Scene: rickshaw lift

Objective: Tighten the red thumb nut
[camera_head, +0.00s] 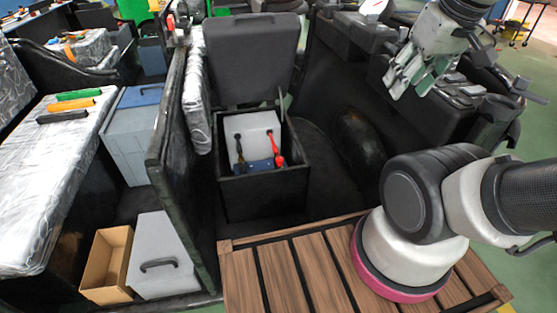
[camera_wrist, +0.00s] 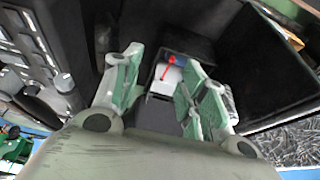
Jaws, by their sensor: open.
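The red thumb nut is too small to pick out for sure; a red clamp with a red lead (camera_head: 277,157) sits at the right side of a white battery (camera_head: 252,133) in an open black box (camera_head: 262,190). A dark lead with a yellowish end is at the battery's left. In the wrist view the red part (camera_wrist: 170,62) and the white battery (camera_wrist: 171,76) show between my fingers, farther off. My gripper (camera_head: 410,82) is at the upper right, above and to the right of the box, and touches nothing. In the wrist view my gripper (camera_wrist: 160,88) is open and empty.
The box's dark lid (camera_head: 252,58) stands raised behind it. A black partition (camera_head: 172,160) rises on the left. Beyond it are a grey case (camera_head: 158,255), a cardboard box (camera_head: 106,262) and coloured-handled tools (camera_head: 75,105) on a wrapped bench. Wooden slats (camera_head: 290,275) lie in front.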

